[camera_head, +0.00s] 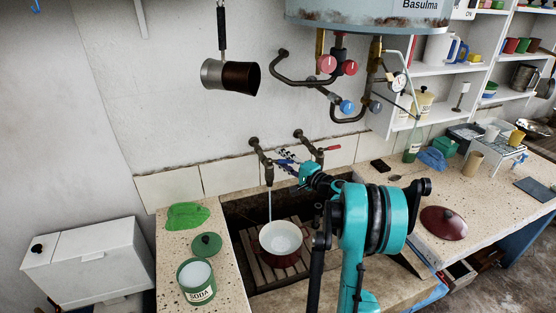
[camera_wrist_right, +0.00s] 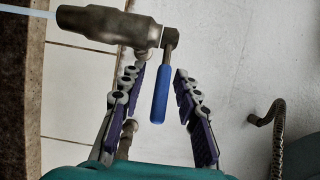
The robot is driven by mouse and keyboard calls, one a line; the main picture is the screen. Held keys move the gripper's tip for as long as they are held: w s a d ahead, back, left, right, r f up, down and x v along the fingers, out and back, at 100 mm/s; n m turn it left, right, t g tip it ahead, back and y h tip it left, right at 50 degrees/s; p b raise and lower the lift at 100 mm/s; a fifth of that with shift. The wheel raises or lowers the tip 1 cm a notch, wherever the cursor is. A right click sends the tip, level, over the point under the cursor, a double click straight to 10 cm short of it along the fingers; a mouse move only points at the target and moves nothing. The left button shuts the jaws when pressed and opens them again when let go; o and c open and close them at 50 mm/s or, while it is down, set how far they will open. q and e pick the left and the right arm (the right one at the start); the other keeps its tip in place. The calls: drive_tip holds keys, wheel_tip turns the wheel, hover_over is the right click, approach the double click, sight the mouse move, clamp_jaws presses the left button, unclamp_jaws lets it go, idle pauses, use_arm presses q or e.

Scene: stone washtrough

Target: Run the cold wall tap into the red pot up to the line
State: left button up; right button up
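The cold wall tap (camera_head: 256,146), with a blue lever (camera_head: 284,161), is on the wall above the stone trough. A thin pale stream (camera_head: 269,203) runs from its spout into the red pot (camera_head: 280,258). The pot stands upright on wooden slats in the trough. Its inside looks white; I cannot make out a line or the water level. My right gripper (camera_head: 291,162) is at the lever. In the right wrist view its fingers (camera_wrist_right: 155,98) are open on both sides of the blue lever (camera_wrist_right: 160,94), with gaps. My left gripper is not in view.
A second tap with a red lever (camera_head: 331,148) is just right of the cold one. A green soda tin (camera_head: 197,290) and green lid (camera_head: 206,245) are on the left ledge. A dark red lid (camera_head: 443,223) lies on the right counter. A boiler (camera_head: 365,12) hangs above.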

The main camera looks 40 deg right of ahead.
drive_tip(key=shift+w+a, duration=0.1)
drive_tip(key=shift+w, duration=0.85)
clamp_jaws()
